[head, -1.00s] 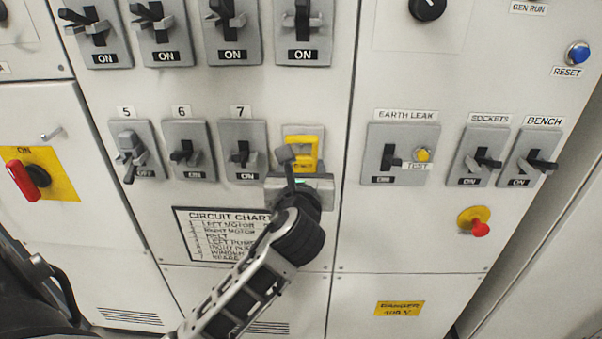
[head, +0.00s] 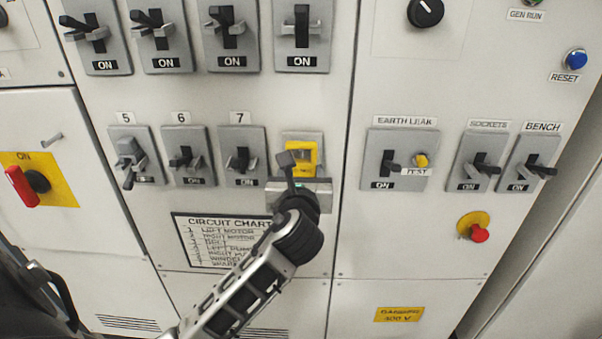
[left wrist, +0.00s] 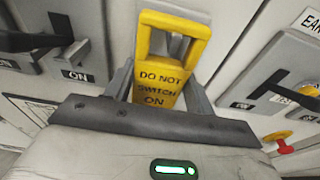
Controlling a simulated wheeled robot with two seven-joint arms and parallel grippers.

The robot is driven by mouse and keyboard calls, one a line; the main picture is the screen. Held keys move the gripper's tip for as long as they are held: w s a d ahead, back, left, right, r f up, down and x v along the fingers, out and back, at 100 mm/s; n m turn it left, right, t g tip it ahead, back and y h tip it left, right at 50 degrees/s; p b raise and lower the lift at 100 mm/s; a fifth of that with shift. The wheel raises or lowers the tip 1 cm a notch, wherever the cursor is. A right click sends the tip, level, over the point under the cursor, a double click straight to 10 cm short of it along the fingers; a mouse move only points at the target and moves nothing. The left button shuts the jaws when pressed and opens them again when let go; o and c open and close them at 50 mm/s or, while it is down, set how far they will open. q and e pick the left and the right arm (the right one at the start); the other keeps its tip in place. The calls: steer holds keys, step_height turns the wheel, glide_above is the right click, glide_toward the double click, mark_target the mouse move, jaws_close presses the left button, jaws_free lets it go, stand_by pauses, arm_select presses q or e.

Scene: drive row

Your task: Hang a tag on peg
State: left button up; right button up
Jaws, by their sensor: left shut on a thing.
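The yellow tag (head: 305,160), with a window at its top, is in front of a grey plate (head: 288,138) to the right of switch 7. In the left wrist view the tag (left wrist: 163,75) reads DO NOT SWITCH ON. My left gripper (head: 298,178) is shut on the tag's lower part, with a grey finger at each side in the wrist view (left wrist: 160,92). A small metal peg (head: 52,137) sticks out of the left cabinet door, well left of the gripper. Whether the tag touches the grey plate I cannot tell. My right gripper is not in view.
Switches 5 (head: 131,150), 6 (head: 186,150) and 7 (head: 242,155) stand in a row left of the tag. The earth leak switch (head: 378,150) is to its right. A red rotary handle (head: 22,186) on a yellow plate is below the peg.

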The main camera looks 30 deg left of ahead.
arm_select(q)
steer(key=o, duration=1)
steer(key=shift+o, duration=0.2)
steer(key=shift+s+d, duration=0.1)
steer(key=b+v, duration=0.1)
steer(key=v, duration=1.4)
steer(key=shift+s, duration=0.35)
